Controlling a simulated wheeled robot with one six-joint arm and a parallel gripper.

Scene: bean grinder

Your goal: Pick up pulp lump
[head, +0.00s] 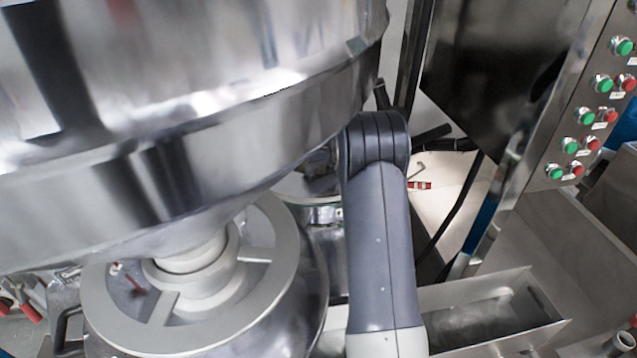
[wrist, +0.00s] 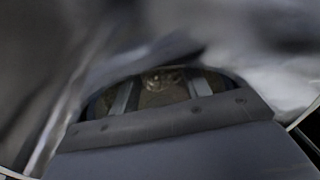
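In the wrist view, the two fingers of my gripper (wrist: 162,88) stand well apart, with a clear gap between them. A dim brownish area shows between the fingers, with a small shiny, pale patch near the fingertips. I cannot tell whether that patch is the pulp lump. No pulp lump can be made out for sure in either view. In the head view, my arm reaches up the middle and bends behind the large steel bowl, so my gripper is hidden there.
The large steel bowl (head: 190,130) of the grinder fills the upper left, above a grey spoked ring (head: 275,265). A panel with green and red buttons (head: 585,115) stands at right. A steel trough (head: 480,315) is at lower right. Blurred surfaces crowd the wrist view.

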